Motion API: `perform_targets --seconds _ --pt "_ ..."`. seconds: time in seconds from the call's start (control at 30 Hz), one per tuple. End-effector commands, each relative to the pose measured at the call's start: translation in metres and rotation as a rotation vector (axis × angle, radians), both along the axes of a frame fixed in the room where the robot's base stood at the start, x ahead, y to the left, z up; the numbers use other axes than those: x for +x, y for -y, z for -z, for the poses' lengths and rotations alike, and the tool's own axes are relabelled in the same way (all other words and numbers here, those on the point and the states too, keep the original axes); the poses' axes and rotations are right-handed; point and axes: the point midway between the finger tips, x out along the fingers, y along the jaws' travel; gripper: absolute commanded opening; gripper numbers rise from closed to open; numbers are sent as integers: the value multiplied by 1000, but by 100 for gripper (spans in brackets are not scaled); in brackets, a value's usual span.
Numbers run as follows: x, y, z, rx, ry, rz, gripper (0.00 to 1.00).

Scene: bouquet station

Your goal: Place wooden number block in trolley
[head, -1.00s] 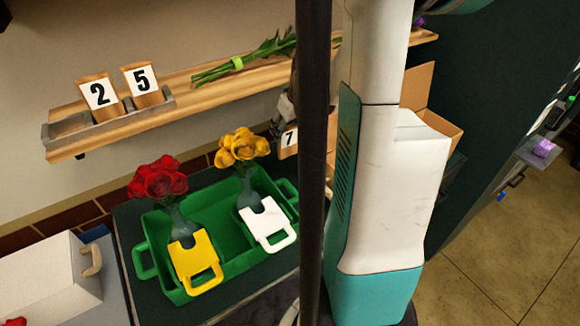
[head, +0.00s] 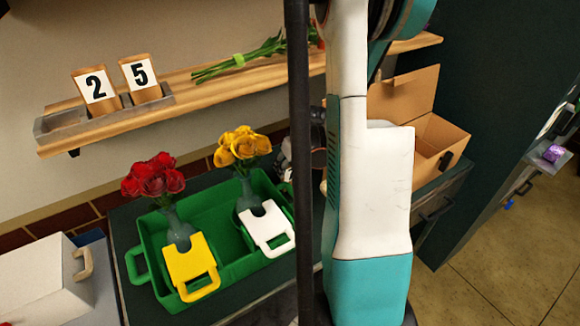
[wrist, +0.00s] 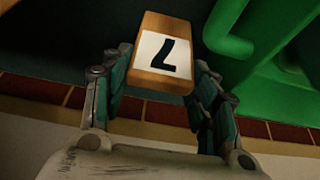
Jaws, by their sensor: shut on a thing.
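The wooden number block (wrist: 158,78) shows a black 7 on a white face in the wrist view. My gripper (wrist: 160,85) is shut on it, with a finger on each side. In the head view, my gripper is mostly hidden behind a dark post, and the block cannot be made out. A green carrier with end handles (head: 147,230) stands on the dark counter, left of the gripper. Its green side and handle also show at the upper right of the wrist view (wrist: 262,85). I cannot make out a wheeled trolley.
Blocks 2 (head: 96,88) and 5 (head: 141,76) stand in a grey tray (head: 60,124) on a wooden shelf (head: 200,97). Green stems (head: 238,60) lie on the shelf. Red (head: 152,175) and yellow flowers (head: 243,146) stand at the carrier. An open cardboard box (head: 428,142) is at right.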

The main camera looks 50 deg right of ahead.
Motion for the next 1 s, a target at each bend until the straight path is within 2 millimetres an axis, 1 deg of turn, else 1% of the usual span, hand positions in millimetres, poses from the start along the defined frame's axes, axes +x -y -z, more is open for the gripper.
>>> perform_targets --seconds 0.17,0.3,0.33,0.4,0.8,0.87,1.0 --pt "0 0 -1 0 0 0 18" --pt "0 0 3 0 0 0 18" --pt "0 0 2 0 0 0 61" --pt "0 0 1 0 0 0 74" --pt "0 0 -1 0 0 0 74" --pt "0 0 -4 0 0 0 74" --pt "-8 -2 -23 0 0 1 74"
